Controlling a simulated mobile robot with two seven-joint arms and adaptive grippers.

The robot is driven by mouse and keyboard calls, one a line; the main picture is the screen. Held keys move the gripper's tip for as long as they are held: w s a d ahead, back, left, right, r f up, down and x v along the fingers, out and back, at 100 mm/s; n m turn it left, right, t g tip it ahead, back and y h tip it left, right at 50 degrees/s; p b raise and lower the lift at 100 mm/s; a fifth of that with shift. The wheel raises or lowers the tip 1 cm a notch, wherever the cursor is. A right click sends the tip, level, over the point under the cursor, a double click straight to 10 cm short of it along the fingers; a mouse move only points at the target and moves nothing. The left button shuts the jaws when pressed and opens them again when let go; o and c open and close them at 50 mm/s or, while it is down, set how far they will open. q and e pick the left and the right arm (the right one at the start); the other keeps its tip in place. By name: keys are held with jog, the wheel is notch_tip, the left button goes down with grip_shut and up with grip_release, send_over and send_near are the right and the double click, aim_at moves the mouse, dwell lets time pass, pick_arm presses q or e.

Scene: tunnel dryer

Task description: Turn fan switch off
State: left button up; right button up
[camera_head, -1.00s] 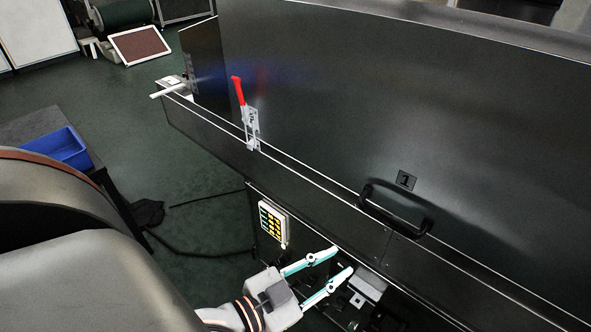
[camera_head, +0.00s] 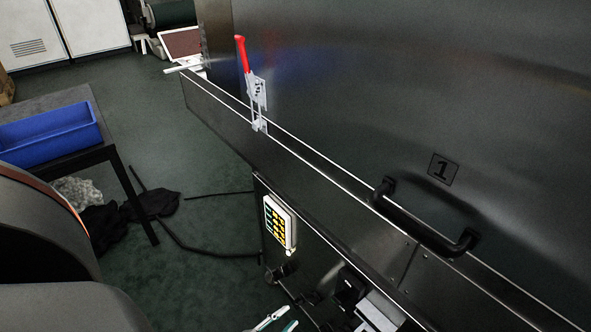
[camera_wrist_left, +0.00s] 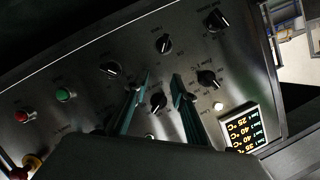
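A metal control panel (camera_wrist_left: 90,85) fills much of the left wrist view. It carries several black rotary knobs, and their small labels are too small to read, so I cannot tell which is the fan switch. One knob (camera_wrist_left: 158,102) shows between the two teal fingers of my left gripper (camera_wrist_left: 162,80). The fingers are apart, and I cannot tell whether they touch anything. In the head view only the tips of my left gripper (camera_head: 277,321) show at the bottom edge, below the keypad-like display (camera_head: 279,222). My right gripper is not in view.
The panel also has a green button (camera_wrist_left: 66,95), a red button (camera_wrist_left: 22,116) and a lit temperature display (camera_wrist_left: 243,129). A black handle (camera_head: 425,225) and a red-handled clamp (camera_head: 243,55) stick out above. A blue bin (camera_head: 50,135) stands on a table at left.

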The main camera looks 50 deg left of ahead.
aim_at(296, 304)
pick_arm(q)
jog(key=shift+y, duration=0.4)
jog(key=w+a+f+b, duration=0.1)
jog(key=w+f, duration=0.1)
jog(key=w+a+f+b, duration=0.1)
jog(key=w, duration=0.1)
jog(key=w+a+f+b, duration=0.1)
jog(key=w+f, duration=0.1)
jog(key=shift+w+a+f, duration=0.15)
jog(key=shift+w+f, duration=0.1)
jog(key=shift+f, duration=0.05)
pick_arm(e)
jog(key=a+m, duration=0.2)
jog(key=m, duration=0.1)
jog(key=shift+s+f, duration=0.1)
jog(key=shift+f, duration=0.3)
pick_arm(q)
grip_shut()
